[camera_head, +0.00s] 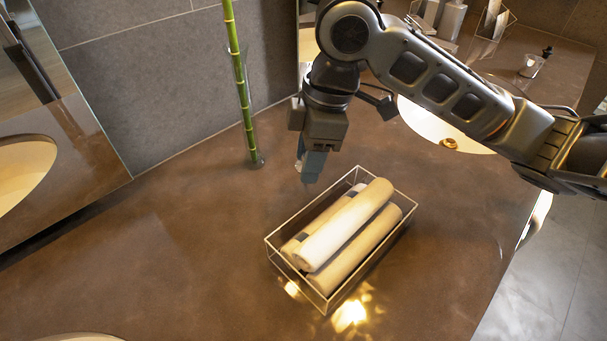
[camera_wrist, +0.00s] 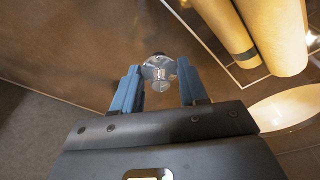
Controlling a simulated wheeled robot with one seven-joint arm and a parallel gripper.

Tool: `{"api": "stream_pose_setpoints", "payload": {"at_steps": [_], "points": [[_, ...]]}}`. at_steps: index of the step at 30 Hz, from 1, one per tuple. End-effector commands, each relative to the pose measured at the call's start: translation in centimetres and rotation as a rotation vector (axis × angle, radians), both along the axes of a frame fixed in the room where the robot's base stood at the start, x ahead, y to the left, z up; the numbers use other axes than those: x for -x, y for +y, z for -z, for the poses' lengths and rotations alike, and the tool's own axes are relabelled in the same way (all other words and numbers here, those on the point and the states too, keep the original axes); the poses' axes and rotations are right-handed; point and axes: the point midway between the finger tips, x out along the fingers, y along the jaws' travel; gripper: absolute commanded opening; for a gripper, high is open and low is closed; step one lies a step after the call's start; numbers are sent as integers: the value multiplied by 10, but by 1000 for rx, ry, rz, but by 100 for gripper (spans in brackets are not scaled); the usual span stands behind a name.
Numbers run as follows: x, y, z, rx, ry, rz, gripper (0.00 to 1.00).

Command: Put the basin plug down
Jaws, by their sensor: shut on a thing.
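The basin plug (camera_wrist: 160,70) is a small shiny metal piece with a dark end, seen between my blue fingertips in the wrist view. My gripper (camera_wrist: 159,84) is shut on it. In the head view my gripper (camera_head: 312,168) points down over the brown counter (camera_head: 180,230), behind the clear box and right of the bamboo stalk. The plug cannot be made out clearly there, and I cannot tell whether it touches the counter.
A clear box (camera_head: 269,249) of rolled towels (camera_head: 345,225) stands just in front of my gripper. A bamboo stalk (camera_head: 245,100) in a slim vase stands left of it. A basin (camera_head: 425,122) with a brass-coloured drain lies behind right. The counter's left part is clear.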

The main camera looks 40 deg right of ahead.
Motion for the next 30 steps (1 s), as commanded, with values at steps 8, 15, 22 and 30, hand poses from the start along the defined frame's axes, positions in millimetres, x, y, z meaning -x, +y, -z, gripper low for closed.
{"api": "stream_pose_setpoints", "payload": {"at_steps": [8, 15, 22, 30], "points": [[-3, 10, 20, -1, 2, 2, 8], [-3, 10, 46, 0, 0, 1, 8], [-3, 10, 46, 1, -1, 0, 8], [-3, 10, 49, 0, 0, 0, 54]]}}
